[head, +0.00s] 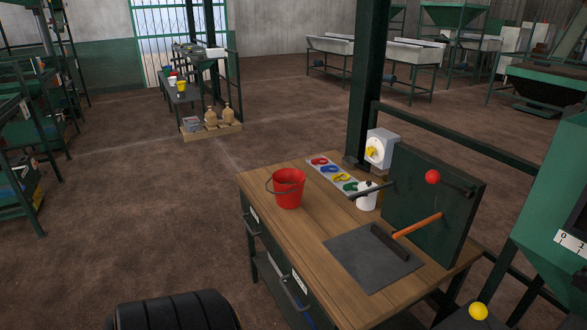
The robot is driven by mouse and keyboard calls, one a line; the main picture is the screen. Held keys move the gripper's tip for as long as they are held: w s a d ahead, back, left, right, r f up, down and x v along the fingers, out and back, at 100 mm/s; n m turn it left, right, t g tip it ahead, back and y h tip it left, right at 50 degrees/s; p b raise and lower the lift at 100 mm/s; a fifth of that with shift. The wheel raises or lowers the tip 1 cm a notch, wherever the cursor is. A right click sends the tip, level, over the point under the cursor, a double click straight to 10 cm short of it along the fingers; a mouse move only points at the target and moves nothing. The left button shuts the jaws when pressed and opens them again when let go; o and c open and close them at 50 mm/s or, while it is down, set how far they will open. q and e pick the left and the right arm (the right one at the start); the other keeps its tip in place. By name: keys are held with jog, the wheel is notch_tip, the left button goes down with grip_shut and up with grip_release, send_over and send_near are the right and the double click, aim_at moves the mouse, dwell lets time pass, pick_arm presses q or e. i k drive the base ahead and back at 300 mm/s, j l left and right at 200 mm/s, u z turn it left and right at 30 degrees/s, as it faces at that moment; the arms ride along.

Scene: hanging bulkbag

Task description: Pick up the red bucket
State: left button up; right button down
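A red bucket (288,188) stands upright on the wooden workbench (302,234), near its far left edge. Its thin dark handle hangs down over the left side of the rim. No gripper is touching it. Neither my left nor my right gripper shows in the head view.
A dark green post (367,85) rises behind. Open brown floor (140,220) lies left of the bench.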

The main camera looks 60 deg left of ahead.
aim_at(289, 183)
jog(key=u, duration=1.95)
